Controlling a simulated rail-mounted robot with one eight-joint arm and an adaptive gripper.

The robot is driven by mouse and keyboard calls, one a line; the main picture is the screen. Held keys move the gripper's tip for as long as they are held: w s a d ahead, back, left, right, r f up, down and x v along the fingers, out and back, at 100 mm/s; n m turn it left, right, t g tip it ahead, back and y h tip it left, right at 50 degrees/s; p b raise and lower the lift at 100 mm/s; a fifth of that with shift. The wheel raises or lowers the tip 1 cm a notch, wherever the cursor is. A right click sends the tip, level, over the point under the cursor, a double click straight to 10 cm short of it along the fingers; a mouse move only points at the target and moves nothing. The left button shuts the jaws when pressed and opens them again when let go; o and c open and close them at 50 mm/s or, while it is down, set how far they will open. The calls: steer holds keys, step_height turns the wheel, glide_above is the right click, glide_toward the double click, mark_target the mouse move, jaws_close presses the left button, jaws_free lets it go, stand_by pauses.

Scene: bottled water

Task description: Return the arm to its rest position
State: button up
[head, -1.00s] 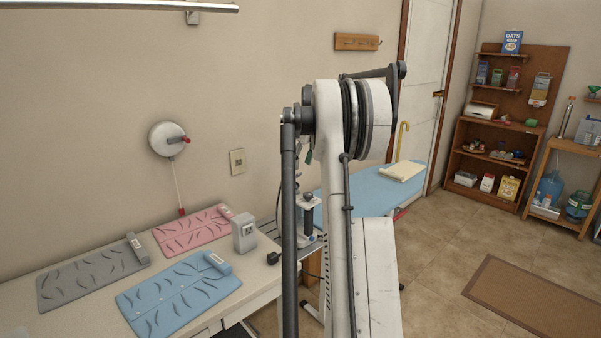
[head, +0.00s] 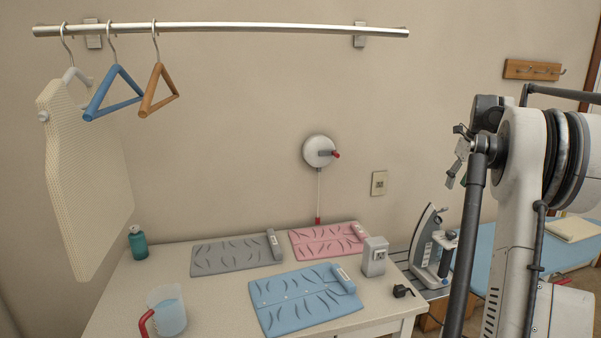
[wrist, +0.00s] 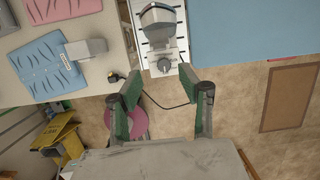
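My gripper (wrist: 160,80) is in the wrist view with its two green-padded fingers spread apart and nothing between them. It hangs above the gap between the white table and the blue ironing board, with the iron (wrist: 161,35) ahead of its fingertips. In the head view my arm (head: 520,190) stands folded upright at the right edge. I cannot make out the gripper clearly there. The iron (head: 430,245) stands upright on its rest, just left of my arm.
The white table (head: 215,315) holds blue, pink and grey mats, a small grey box (head: 374,257) and a measuring jug (head: 167,310). The ironing board (head: 480,262) is behind my arm. A rail (head: 250,28) with hangers is on the wall. A pink round thing (wrist: 125,118) lies below.

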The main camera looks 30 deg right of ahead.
steer(key=w+a+r+n+t, duration=0.1)
steer(key=a+r+n, duration=0.2)
steer(key=a+n, duration=1.15)
steer(key=a+r+n+t, duration=0.15)
steer(key=a+n, duration=0.25)
steer(key=a, duration=2.1)
steer(key=s+a+f+n+t, duration=0.1)
steer(key=s+a+f+n, duration=0.5)
steer(key=s+a+n, duration=0.3)
steer(key=s+a+f+n+t, duration=0.1)
steer(key=s+a+f+n, duration=0.6)
steer(key=a, duration=0.9)
steer(key=s+n, duration=0.3)
steer(key=n, duration=0.1)
steer(key=shift+s+f+y, duration=0.2)
steer(key=shift+s+y, duration=0.1)
steer(key=shift+r, duration=0.1)
